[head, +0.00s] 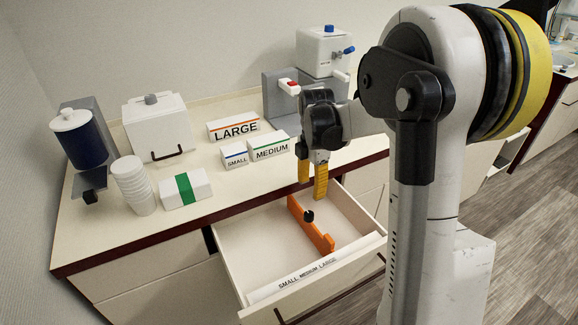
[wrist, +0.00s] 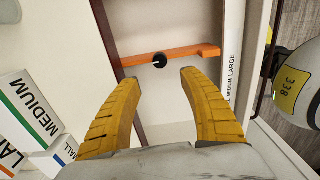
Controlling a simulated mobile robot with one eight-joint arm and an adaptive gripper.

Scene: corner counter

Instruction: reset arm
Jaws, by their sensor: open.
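My gripper (head: 313,181) is open and empty, with its yellow fingers pointing down above the back of the open drawer (head: 240,238). In the wrist view my gripper (wrist: 160,84) has its two fingers well apart. An orange divider (head: 318,232) with a black knob (head: 308,216) stands inside the drawer. The divider also shows in the wrist view (wrist: 188,52), beyond the fingertips and apart from them. The drawer front carries a label strip (head: 307,273) reading SMALL, MEDIUM, LARGE.
On the counter (head: 110,230) stand LARGE (head: 233,126), MEDIUM (head: 269,147) and SMALL (head: 234,155) boxes, a green-banded box (head: 200,188), stacked cups (head: 135,187), a white canister (head: 155,128), a blue dispenser (head: 80,140) and a white machine (head: 322,50). The drawer juts out over the floor (head: 530,240).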

